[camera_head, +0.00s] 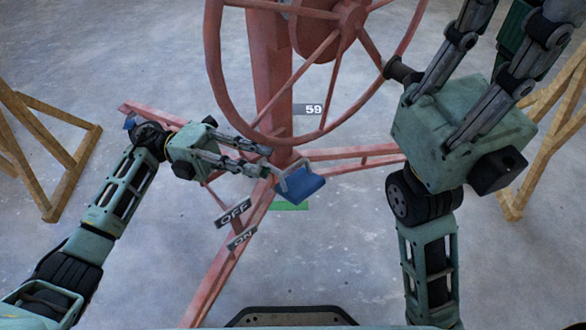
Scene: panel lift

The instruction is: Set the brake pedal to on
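The brake pedal (303,191) is a blue plate with a light grey bar at the foot of the red lift frame. It stands beyond the OFF label (233,213), with the ON label (241,239) nearer to me. My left gripper (266,162) comes in from the left, its fingers apart, with the tips close to the pedal's grey bar. I cannot tell whether they touch it. My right gripper (515,35) is high at the right, with its fingers spread wide and pointing up. Its fingertips are cut off by the top edge, and I see nothing held.
The red lift wheel (223,97) rises above the pedal, with a dark crank handle (399,70) close to my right gripper. A sign (313,110) reads 59. Wooden trestles (50,140) stand at both sides. The concrete floor (330,255) in front is clear.

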